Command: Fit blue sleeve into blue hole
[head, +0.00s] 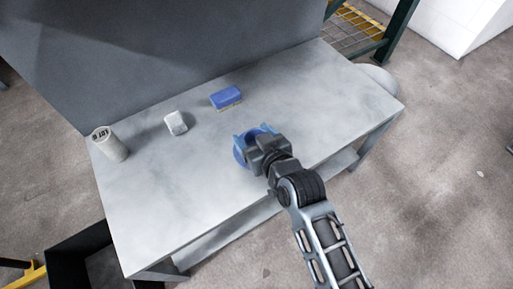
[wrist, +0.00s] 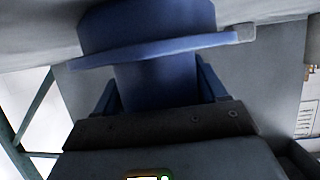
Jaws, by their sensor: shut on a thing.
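My gripper (head: 256,141) is over the front middle of the grey table, shut on a blue sleeve (head: 240,154). In the wrist view the blue sleeve (wrist: 155,82) is a round body with a wide flange, seated between the two blue fingers of my gripper (wrist: 158,90). The sleeve's far end points towards the grey table surface. I cannot tell whether it touches the table. No blue hole can be made out in either view.
The grey table (head: 150,205) also bears a blue block (head: 226,97), a small white block (head: 175,123) and a pale cup-like cylinder (head: 110,144) with dark lettering, all towards the back and left. A dark bin (head: 75,250) stands on the floor at lower left. The table's right side is clear.

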